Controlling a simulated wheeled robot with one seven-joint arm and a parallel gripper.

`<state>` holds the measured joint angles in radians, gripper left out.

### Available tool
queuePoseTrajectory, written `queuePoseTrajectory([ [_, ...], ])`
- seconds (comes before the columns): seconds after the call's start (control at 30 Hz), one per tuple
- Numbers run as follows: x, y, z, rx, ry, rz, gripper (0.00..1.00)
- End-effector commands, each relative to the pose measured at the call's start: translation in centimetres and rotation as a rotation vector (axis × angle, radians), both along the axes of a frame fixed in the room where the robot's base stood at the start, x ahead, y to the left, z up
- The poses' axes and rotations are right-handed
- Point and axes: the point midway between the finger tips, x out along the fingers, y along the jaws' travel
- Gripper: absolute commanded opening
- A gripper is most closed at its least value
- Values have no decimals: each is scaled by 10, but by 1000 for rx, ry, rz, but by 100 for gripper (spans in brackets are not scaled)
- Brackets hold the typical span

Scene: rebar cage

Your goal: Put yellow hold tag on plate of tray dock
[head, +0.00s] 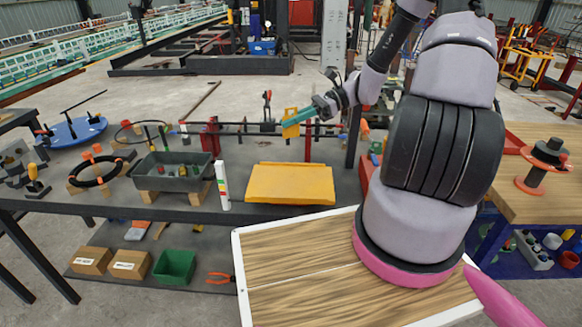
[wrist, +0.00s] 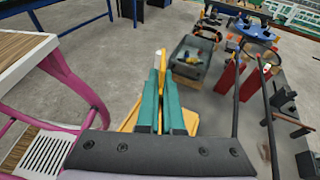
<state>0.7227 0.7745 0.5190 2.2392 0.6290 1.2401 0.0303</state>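The yellow hold tag (head: 290,123) is at the tips of my gripper (head: 306,117), held in the air above the back of the dark bench. In the wrist view my teal fingers (wrist: 161,100) are close together, with the tag (wrist: 161,62) upright between their tips. A grey tray (head: 175,184) with small parts in it sits on the bench, left of the gripper; it also shows in the wrist view (wrist: 184,71). A flat yellow-orange plate (head: 290,184) lies below the gripper, partly hidden by the fingers in the wrist view. I cannot tell which belongs to the tray dock.
A white marker post (head: 222,186) stands between tray and plate. A rod on red supports (head: 211,138) runs along the bench back. Black rings (head: 97,171) and a blue disc (head: 75,132) lie left. A wooden-topped table (head: 540,190) is at right.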

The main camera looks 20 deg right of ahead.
Motion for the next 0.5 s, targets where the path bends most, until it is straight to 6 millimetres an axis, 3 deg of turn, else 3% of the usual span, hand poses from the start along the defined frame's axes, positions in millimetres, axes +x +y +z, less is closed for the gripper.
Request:
queuePoseTrajectory([
  [0.3, 0, 1, -82, 5, 5, -1, 0],
  [0.5, 0, 0, -110, 1, 0, 0, 0],
])
